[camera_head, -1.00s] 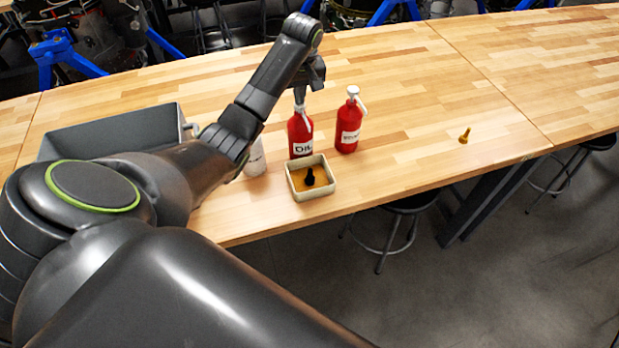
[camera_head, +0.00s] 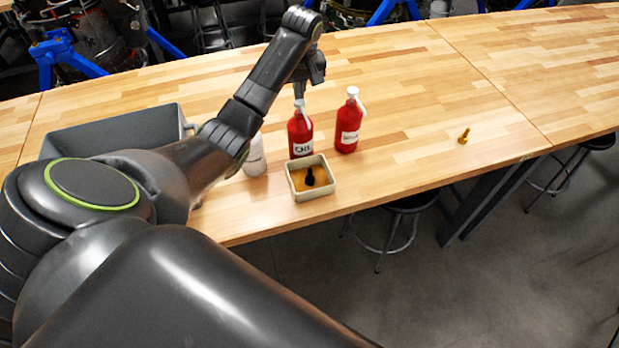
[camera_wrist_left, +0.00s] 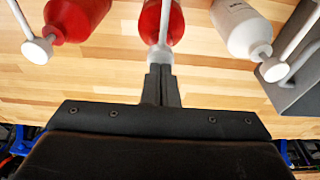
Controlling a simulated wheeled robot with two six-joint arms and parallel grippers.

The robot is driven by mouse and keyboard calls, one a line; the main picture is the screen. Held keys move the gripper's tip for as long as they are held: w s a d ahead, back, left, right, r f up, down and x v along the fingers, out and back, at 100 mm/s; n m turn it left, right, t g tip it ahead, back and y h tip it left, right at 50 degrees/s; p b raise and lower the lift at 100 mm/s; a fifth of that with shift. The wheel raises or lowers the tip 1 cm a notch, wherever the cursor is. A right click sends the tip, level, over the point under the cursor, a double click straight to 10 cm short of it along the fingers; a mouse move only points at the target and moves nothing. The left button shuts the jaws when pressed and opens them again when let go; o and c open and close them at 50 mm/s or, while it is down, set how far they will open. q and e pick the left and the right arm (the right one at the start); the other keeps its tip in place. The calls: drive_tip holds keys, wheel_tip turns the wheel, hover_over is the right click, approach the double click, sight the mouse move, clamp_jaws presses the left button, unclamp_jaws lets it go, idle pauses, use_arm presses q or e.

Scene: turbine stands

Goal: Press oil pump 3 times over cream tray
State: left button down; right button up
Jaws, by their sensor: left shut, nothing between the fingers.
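The red oil bottle (camera_head: 300,136) with a white pump top stands upright on the wooden table, its OIL label facing the front. The cream tray (camera_head: 297,196) sits right in front of it, holding amber liquid and a dark bolt-like part (camera_head: 310,176). My left gripper (camera_head: 301,92) points down over the oil pump head, shut and empty. In the left wrist view the shut fingers (camera_wrist_left: 161,84) are at the white pump top of the middle red bottle (camera_wrist_left: 162,22); whether they touch cannot be told. My right gripper is not in view.
A second red bottle (camera_head: 348,130) stands close to the right. A white bottle (camera_head: 256,160) stands to the left, partly behind my arm. A grey bin (camera_head: 110,137) is further left. A brass bolt (camera_head: 464,136) lies on the clear table (camera_head: 430,100) at right.

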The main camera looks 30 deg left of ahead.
use_arm(q)
drive_tip(key=shift+f, duration=0.1)
drive_tip(key=shift+s+f, duration=0.1)
drive_tip(key=shift+f, duration=0.8)
drive_tip(key=shift+r, duration=1)
drive_tip(key=shift+f, duration=0.1)
drive_tip(key=shift+f, duration=0.9)
drive_tip(key=shift+r, duration=1)
